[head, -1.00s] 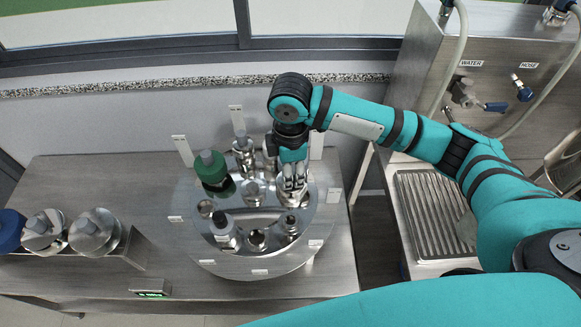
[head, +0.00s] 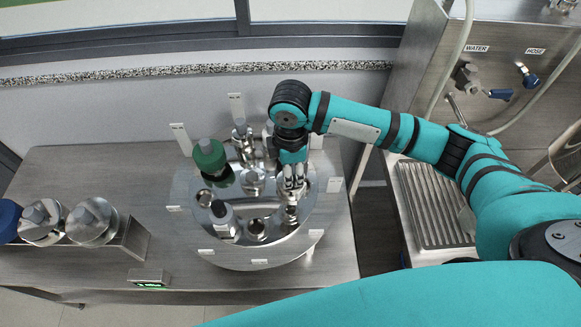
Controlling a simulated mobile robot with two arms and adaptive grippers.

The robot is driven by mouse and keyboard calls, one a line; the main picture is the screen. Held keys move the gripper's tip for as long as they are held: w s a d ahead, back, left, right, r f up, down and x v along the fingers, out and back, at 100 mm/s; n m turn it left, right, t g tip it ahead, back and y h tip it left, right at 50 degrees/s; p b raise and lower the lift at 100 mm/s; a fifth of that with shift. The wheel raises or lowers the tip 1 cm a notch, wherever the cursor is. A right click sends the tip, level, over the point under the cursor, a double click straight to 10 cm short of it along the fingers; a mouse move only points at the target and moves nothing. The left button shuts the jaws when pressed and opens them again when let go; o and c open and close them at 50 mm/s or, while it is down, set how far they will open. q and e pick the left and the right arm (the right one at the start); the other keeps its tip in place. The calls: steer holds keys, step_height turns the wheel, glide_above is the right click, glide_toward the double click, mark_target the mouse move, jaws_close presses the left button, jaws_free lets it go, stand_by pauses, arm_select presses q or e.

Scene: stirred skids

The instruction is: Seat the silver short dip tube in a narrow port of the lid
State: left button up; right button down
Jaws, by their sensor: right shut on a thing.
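The round steel lid (head: 278,245) lies on the bench with several ports and fittings in it. My right gripper (head: 293,184) points down over the right side of the lid. It is shut on a silver part, taken as the silver short dip tube (head: 291,211), whose lower portion shows below the fingers. The fingers hide its top. I cannot tell whether its lower end is inside a port or just above one. An open port (head: 256,229) shows at the front of the lid. My left gripper is out of view.
Small white tags surround the lid. A steel rack (head: 132,243) with capped parts is at left. A ribbed drain tray (head: 436,205) is at right.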

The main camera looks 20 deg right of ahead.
steer(key=shift+f+b, duration=1.3)
steer(key=shift+f, duration=2.7)
steer(key=shift+f+b, duration=0.6)
steer(key=shift+f, duration=0.75)
steer(key=c, duration=0.8)
jaws_free()
steer(key=shift+c, duration=0.2)
step_height(320, 180, up, 12)
steer(key=shift+f, duration=0.1)
